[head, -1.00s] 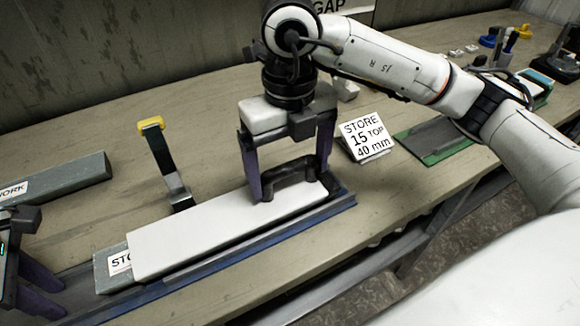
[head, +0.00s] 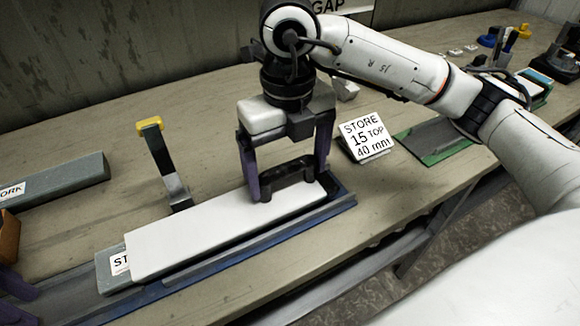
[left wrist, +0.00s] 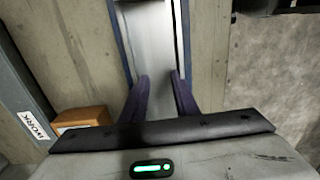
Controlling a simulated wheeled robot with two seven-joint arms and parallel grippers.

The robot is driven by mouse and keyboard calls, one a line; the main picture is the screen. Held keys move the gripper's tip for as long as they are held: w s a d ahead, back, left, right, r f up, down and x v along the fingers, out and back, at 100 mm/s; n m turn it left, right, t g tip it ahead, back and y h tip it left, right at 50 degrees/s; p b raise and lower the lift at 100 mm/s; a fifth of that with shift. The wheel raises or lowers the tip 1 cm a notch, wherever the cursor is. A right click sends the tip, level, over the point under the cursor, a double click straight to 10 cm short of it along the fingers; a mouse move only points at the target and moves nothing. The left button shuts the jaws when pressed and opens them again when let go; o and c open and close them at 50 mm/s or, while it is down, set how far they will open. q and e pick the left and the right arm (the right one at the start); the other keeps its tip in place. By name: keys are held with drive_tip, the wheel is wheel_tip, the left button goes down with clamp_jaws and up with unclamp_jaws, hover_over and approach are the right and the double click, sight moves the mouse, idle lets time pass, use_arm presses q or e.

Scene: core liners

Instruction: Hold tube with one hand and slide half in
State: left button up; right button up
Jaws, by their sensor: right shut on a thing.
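A long white piece (head: 190,240) lies along a blue-edged rail (head: 262,228). A black handle (head: 292,178) stands on its right part. My right gripper (head: 290,188) points down, with its fingers shut on this handle. A grey-green body (head: 112,285) with a partly hidden "ST..." label shows under the white piece's left end; I cannot tell how far the white piece is inside it. My left gripper is mostly cut off at the head view's lower left. In the left wrist view its fingers (left wrist: 160,76) are apart, over a pale metallic strip (left wrist: 153,45) between blue edges.
A grey block labelled "WORK" (head: 60,180) lies at the left, near a brown block (head: 8,240). An upright yellow-topped stand (head: 160,165) is behind the white piece. A "STORE 15 TOP 40 mm" sign (head: 367,137) stands to the right. The bench's front edge is close to the rail.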

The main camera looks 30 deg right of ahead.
use_arm(q)
wheel_tip(320, 180, up, 7)
drive_tip(key=shift+d, duration=0.3)
drive_tip(key=shift+d, duration=0.1)
hover_over(62, 303)
drive_tip(key=shift+f, duration=3.3)
drive_tip(key=shift+f, duration=1)
